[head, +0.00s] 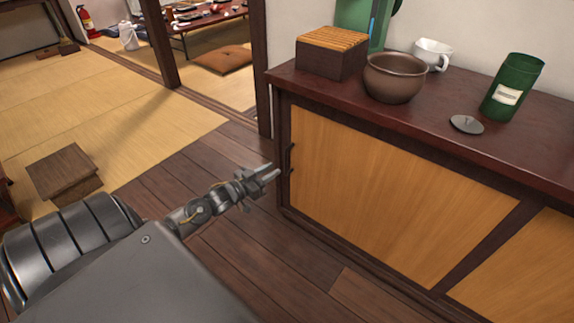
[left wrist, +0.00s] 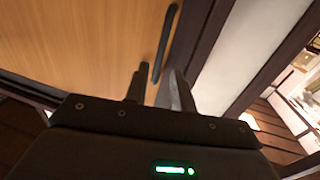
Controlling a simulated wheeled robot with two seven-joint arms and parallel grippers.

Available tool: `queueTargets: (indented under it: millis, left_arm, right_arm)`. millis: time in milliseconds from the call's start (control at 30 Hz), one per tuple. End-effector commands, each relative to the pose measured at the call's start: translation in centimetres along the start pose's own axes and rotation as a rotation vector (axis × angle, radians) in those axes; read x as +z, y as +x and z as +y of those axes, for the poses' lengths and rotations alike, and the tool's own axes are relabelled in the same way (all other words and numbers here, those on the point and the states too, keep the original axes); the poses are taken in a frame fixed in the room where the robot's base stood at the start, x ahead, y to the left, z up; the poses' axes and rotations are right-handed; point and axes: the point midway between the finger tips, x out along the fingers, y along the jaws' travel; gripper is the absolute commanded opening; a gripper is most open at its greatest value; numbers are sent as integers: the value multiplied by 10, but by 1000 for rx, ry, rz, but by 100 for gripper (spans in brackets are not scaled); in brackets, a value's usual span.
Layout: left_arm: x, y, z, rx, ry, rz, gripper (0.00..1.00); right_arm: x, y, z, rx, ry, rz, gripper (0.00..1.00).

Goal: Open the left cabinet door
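The left cabinet door (head: 385,200) is a light wood panel in a dark frame and looks closed. Its dark vertical handle (head: 290,160) is near the door's left edge. My left gripper (head: 274,173) is just left of the handle in the head view, pointing at it. In the left wrist view the gripper's fingers (left wrist: 157,90) are apart, and the handle (left wrist: 164,45) lies ahead with its lower end between them as seen. I cannot tell whether they touch it. The door panel (left wrist: 80,40) fills the left of that view. My right gripper is out of view.
On the cabinet top (head: 430,130) stand a slatted wooden box (head: 330,60), a brown bowl (head: 393,78), a white cup (head: 433,52), a green canister (head: 512,88) and a dark lid (head: 467,124). A wooden step (head: 63,172) is at left. The plank floor before the cabinet is clear.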

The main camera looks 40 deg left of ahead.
Motion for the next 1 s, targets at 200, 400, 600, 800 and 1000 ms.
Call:
queueTargets:
  millis: [200, 400, 600, 800, 1000]
  left_arm:
    - [3, 42, 0, 0, 1, 3, 25]
    - [2, 65, 0, 0, 0, 0, 25]
    - [1, 72, 0, 0, 0, -2, 25]
    - [1, 71, 0, 0, 0, -2, 25]
    - [1, 71, 0, 0, 0, -2, 0]
  right_arm:
    - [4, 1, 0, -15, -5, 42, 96]
    - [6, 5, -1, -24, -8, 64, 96]
    - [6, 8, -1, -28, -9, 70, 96]
    - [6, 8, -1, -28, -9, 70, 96]
    - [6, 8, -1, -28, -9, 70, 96]
